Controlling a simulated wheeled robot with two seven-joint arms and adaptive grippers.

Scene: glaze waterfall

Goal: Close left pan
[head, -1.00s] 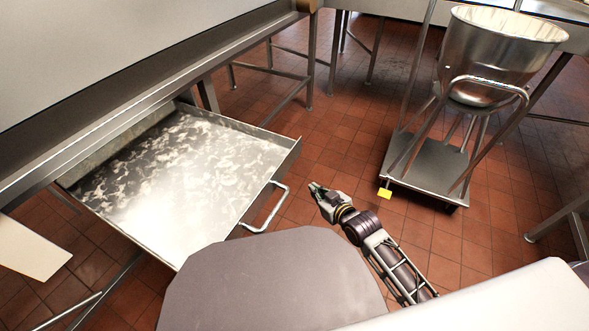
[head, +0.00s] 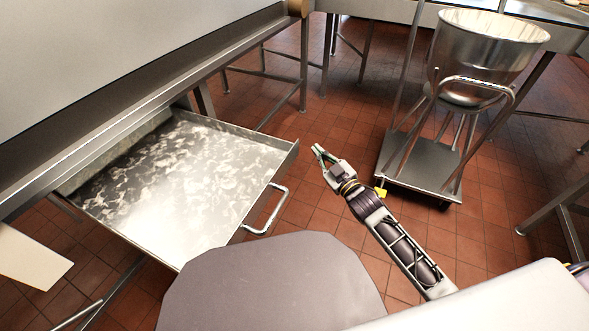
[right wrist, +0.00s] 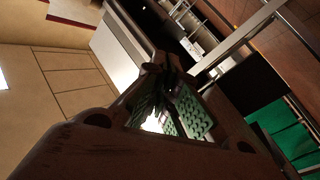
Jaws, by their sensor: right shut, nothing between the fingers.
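The left pan (head: 185,190) is a wide, shallow metal drawer pulled out from under the steel unit at the left in the head view. Its inside has white, patchy marks. Its handle (head: 268,211) is a bent metal bar on the front face. My right gripper (head: 319,152) is to the right of the pan's front edge, apart from it and beyond the handle, with its fingers shut and empty. The fingers also show in the right wrist view (right wrist: 165,75), where the pan cannot be made out. My left gripper is not in view.
A large metal bowl (head: 485,55) stands on a wheeled trolley (head: 425,168) at the right. Steel table legs (head: 304,75) stand behind. A pale panel (head: 30,258) is at lower left.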

